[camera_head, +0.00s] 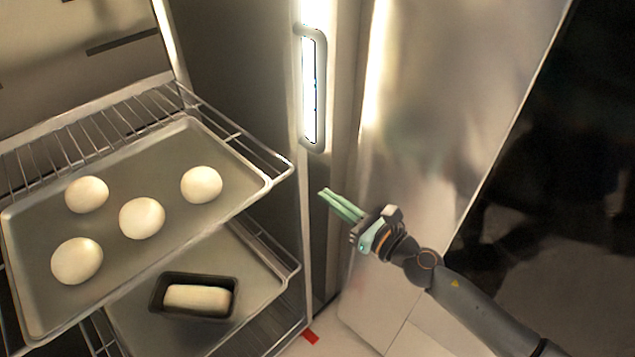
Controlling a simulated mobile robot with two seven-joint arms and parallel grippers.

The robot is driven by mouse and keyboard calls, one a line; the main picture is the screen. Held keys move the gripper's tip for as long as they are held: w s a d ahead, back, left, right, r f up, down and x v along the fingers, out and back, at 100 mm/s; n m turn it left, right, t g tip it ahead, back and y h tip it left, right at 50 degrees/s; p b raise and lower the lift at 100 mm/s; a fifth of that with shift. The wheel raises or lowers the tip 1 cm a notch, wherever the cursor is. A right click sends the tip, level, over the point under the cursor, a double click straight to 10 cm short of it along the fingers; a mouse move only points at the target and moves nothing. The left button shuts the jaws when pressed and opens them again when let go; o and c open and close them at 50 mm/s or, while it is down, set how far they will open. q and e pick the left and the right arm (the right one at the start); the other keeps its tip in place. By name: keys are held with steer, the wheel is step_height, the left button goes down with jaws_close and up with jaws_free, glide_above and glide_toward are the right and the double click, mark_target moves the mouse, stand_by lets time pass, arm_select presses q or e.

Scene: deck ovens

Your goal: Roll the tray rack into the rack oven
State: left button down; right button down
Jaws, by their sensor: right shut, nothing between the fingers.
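The tray rack (62,143) fills the left of the head view. Its upper wire shelf bears a metal tray (132,170) with several round dough pieces (142,217). A lower tray (262,277) bears a dark loaf tin (193,296) with pale dough in it. The rack's base is out of view. Steel panels of what looks like the rack oven (235,75) stand behind and right of the rack. My right gripper (325,194) is shut and empty, right of the rack's shelves and apart from them. My left gripper is out of view.
A pale vertical handle (318,90) is on a steel edge above my right gripper. A large shiny steel panel (455,90) stands to its right. A small red mark (311,337) is on the light floor. The far right is dark.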

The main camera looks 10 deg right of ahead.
mark_target(307, 182)
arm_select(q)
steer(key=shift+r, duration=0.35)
arm_select(e)
steer(key=shift+x, duration=2.1)
